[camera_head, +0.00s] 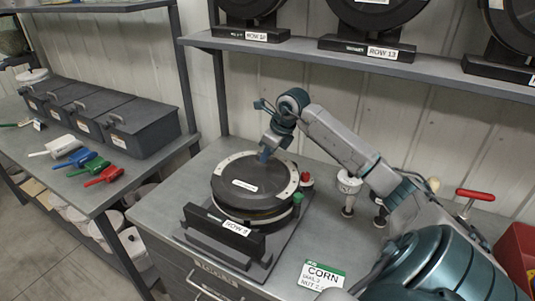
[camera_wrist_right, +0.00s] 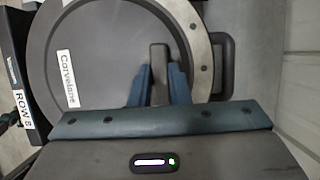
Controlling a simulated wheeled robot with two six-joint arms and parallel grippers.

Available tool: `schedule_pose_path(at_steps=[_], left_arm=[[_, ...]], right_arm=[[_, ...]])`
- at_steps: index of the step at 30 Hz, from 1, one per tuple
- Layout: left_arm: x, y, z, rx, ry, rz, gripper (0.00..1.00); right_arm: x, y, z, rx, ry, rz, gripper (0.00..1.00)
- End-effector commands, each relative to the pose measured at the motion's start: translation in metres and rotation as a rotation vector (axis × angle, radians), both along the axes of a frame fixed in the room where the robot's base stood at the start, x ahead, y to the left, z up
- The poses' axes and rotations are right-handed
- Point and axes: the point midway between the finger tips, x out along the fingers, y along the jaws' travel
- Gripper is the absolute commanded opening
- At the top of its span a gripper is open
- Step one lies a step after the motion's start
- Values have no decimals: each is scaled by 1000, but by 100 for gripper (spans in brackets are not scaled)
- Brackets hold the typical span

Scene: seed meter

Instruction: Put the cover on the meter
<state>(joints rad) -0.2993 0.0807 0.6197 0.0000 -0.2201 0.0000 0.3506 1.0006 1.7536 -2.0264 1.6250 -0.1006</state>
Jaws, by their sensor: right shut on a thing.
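The cover (camera_head: 248,180) is a dark round disc with a white label and a partial pale metal rim. It lies roughly flat over the round meter (camera_head: 252,216), whose side shows below it; I cannot tell whether it is fully seated. My right gripper (camera_head: 266,153) comes down at the cover's far edge. In the right wrist view the gripper (camera_wrist_right: 160,88) is shut on a dark upright grip on the cover (camera_wrist_right: 100,60), whose label reads "Carvelane". My left gripper is not in view.
The meter's stand has a front plate with a ROW label (camera_head: 235,227). Red (camera_head: 306,179) and green (camera_head: 298,198) knobs sit beside the meter. A CORN card (camera_head: 322,275), a white funnel-like piece (camera_head: 348,185) and a red T-handle (camera_head: 475,195) are to the right. A shelf (camera_head: 340,62) hangs behind.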

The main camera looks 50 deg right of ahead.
Motion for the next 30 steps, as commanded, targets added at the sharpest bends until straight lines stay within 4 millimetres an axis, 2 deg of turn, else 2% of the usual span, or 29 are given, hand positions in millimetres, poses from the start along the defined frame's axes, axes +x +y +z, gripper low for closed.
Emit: schedule_pose_path(at_steps=[30], left_arm=[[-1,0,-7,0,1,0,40]], right_arm=[[0,0,-1,0,0,0,0]])
